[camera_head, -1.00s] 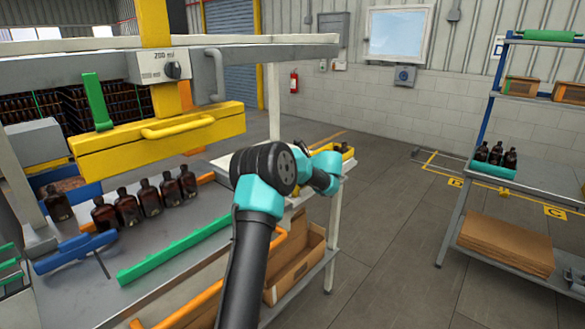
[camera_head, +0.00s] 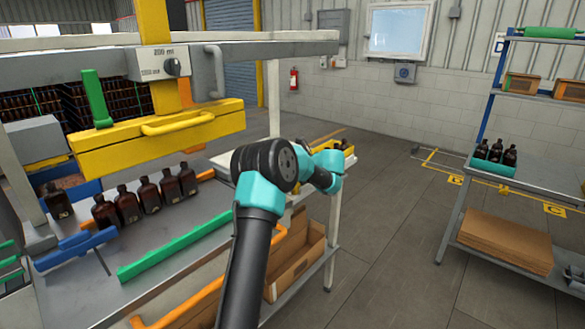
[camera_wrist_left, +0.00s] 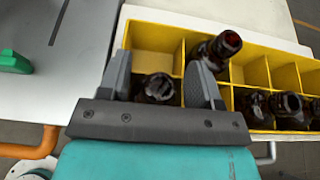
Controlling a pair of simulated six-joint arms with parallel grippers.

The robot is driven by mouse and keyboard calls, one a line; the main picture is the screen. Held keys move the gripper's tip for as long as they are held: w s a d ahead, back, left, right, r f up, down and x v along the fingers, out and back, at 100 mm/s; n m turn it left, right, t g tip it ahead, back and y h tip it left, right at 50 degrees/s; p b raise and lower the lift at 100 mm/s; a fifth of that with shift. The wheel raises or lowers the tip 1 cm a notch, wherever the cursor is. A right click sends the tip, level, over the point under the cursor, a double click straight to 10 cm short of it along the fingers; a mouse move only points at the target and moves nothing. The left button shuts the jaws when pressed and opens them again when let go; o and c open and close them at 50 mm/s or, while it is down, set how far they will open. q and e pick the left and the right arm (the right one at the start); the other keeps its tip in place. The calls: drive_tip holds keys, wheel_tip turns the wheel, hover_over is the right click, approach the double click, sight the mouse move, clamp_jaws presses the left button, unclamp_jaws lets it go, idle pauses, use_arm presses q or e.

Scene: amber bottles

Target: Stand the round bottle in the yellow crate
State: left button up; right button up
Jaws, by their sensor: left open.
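The yellow crate (camera_wrist_left: 285,65) has several compartments and fills much of the left wrist view; a bit of it shows behind my wrist in the head view (camera_head: 349,158). My left gripper (camera_wrist_left: 170,75) is open, its two fingers apart on either side of an amber bottle (camera_wrist_left: 157,87). That bottle stands in a near-left compartment, seen from above by its neck. I cannot tell whether it is the round one or whether the fingers touch it. Another amber bottle (camera_wrist_left: 221,45) stands higher and looks tilted behind the right finger. My right gripper is not in view.
More amber bottles (camera_wrist_left: 289,105) occupy the crate's right compartments. A row of amber bottles (camera_head: 148,195) stands on the bench at left, near a green rail (camera_head: 175,248). A yellow beam (camera_head: 160,138) hangs above. A shelf rack (camera_head: 530,180) stands at right.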

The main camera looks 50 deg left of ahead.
use_arm(q)
drive_tip(key=v, duration=1.6)
drive_tip(key=shift+d, duration=0.2)
drive_tip(key=shift+r, duration=0.1)
drive_tip(key=s+d+f+n+h, duration=0.1)
drive_tip(key=s+d+f+h, duration=0.15)
drive_tip(key=d+f, duration=0.55)
drive_tip(key=s+d+f+n+h, duration=0.1)
drive_tip(key=s+d+f+h, duration=0.2)
drive_tip(key=f, duration=1)
drive_tip(key=s+d+f+h, duration=0.1)
drive_tip(key=d+f+h, duration=0.45)
drive_tip(key=f, duration=0.45)
drive_tip(key=s+d+f+n+t+h, duration=0.1)
drive_tip(key=s+d+f+n+h, duration=0.2)
drive_tip(key=s+d+f+n, duration=0.4)
drive_tip(key=s+d+f+n+t+h, duration=0.1)
drive_tip(key=s+d+f+n+h, duration=0.2)
drive_tip(key=s+d+f+n, duration=0.5)
drive_tip(key=s+d+n, duration=0.1)
drive_tip(key=s+d, duration=0.2)
drive_tip(key=s, duration=0.4)
drive_tip(key=shift+s, duration=0.25)
